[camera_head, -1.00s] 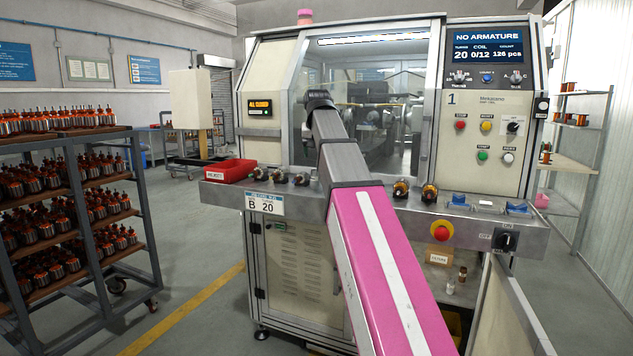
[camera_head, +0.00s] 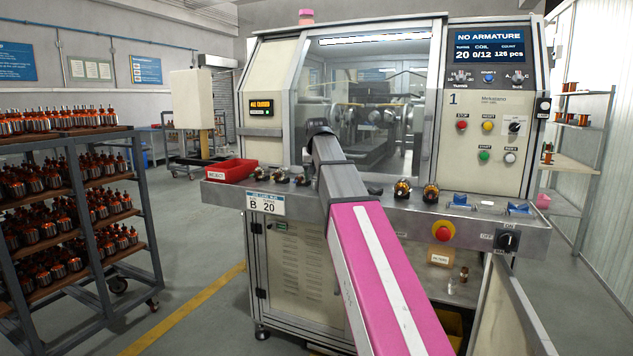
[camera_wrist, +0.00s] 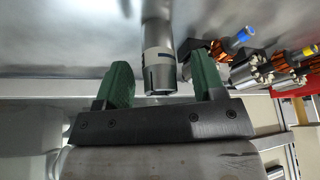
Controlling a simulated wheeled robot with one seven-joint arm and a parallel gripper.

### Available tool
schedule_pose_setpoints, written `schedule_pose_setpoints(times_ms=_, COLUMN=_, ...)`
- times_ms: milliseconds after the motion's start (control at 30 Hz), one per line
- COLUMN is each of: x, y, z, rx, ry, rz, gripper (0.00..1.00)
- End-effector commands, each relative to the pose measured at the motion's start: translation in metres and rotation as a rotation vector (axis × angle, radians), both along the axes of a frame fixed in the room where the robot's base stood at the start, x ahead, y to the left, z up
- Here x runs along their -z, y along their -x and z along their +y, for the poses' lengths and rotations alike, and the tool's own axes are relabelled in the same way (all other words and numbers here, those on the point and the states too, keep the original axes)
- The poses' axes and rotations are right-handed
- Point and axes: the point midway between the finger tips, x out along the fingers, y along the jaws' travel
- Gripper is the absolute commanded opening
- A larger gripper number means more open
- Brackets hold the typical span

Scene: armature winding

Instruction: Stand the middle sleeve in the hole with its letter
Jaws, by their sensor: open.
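In the wrist view, a grey metal cylinder (camera_wrist: 159,72) with dark marks near its lower end stands between the two green fingers of my gripper (camera_wrist: 161,82). The gripper is open, with a gap visible on both sides of the cylinder. It looks like a sleeve, but I cannot read a letter on it or tell whether it is the middle one. In the head view, my arm hides the gripper and the ledge (camera_head: 470,225) around it. I cannot make out the lettered hole in either view.
Copper-wound armatures lie right of the gripper, one blue-tipped (camera_wrist: 240,37) and one yellow-tipped (camera_wrist: 303,52). A red bin (camera_head: 232,171) sits on the ledge's left end. Two more armatures (camera_head: 402,190) and blue holders (camera_head: 519,208) are at right. The machine window (camera_head: 390,75) stands behind.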

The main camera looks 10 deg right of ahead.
Motion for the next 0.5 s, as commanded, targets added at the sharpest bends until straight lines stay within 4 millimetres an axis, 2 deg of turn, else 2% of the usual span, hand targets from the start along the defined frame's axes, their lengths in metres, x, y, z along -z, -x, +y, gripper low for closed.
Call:
schedule_pose_setpoints(times_ms=67, x=-0.0003, y=0.0001, z=0.0, rx=0.0, ry=0.0, rz=0.0, gripper=0.63)
schedule_pose_setpoints(times_ms=100, x=-0.0003, y=0.0001, z=0.0, rx=0.0, ry=0.0, rz=0.0, gripper=0.6)
schedule_pose_setpoints(times_ms=267, x=-0.0004, y=0.0003, z=-0.0001, rx=0.0, ry=0.0, rz=0.0, gripper=0.08)
schedule_pose_setpoints(times_ms=333, x=-0.0005, y=0.0002, z=-0.0001, rx=0.0, ry=0.0, rz=0.0, gripper=0.08)
schedule_pose_setpoints(times_ms=367, x=-0.0006, y=0.0002, z=-0.0001, rx=0.0, ry=0.0, rz=0.0, gripper=0.04)
schedule_pose_setpoints(times_ms=500, x=-0.0006, y=0.0003, z=-0.0001, rx=0.0, ry=0.0, rz=0.0, gripper=0.04)
